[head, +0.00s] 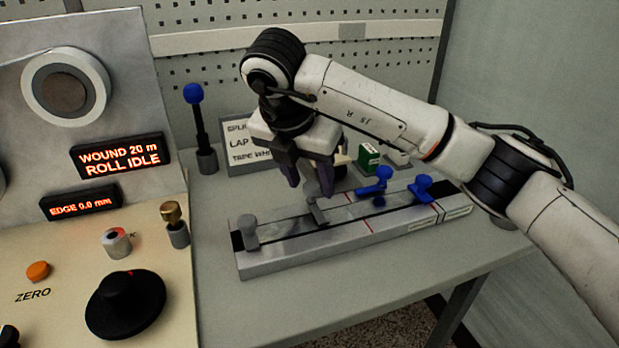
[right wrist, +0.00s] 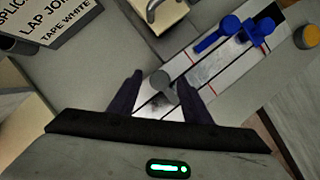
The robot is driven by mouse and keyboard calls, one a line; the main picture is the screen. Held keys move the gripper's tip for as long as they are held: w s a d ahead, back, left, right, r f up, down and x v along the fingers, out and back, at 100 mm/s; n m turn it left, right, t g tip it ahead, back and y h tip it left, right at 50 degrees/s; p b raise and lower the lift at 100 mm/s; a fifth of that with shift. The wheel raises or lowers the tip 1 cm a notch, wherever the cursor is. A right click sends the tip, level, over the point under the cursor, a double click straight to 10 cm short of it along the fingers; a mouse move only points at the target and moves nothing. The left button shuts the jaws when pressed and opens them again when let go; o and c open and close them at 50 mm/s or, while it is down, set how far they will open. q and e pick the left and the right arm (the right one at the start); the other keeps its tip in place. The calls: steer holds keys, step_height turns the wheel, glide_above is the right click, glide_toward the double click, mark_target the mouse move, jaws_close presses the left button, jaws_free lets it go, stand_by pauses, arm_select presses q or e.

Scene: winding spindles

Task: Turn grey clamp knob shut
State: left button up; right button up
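The grey clamp knob (head: 316,213) is on the splicing block (head: 300,262), near the middle of its track, with a flat grey arm. In the right wrist view the grey knob (right wrist: 160,80) shows between my fingertips. My right gripper (head: 311,182) is above it, pointing down. Its dark fingers (right wrist: 161,86) are apart on either side of the knob, with a gap visible on each side. Contact is not visible. A blue clamp knob (head: 376,180) and a second blue knob (head: 421,186) stand farther right on the block. My left gripper is out of view.
A grey peg (head: 248,231) stands at the block's left end. A sign (head: 243,148), a blue-topped post (head: 199,125) and a small green box (head: 369,156) stand behind. The winder panel (head: 120,215) is at left. Bare table lies before the block.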

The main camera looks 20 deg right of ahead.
steer(key=shift+r, duration=0.15)
steer(key=p+v, duration=0.1)
steer(key=v, duration=0.9)
steer(key=shift+p, duration=0.3)
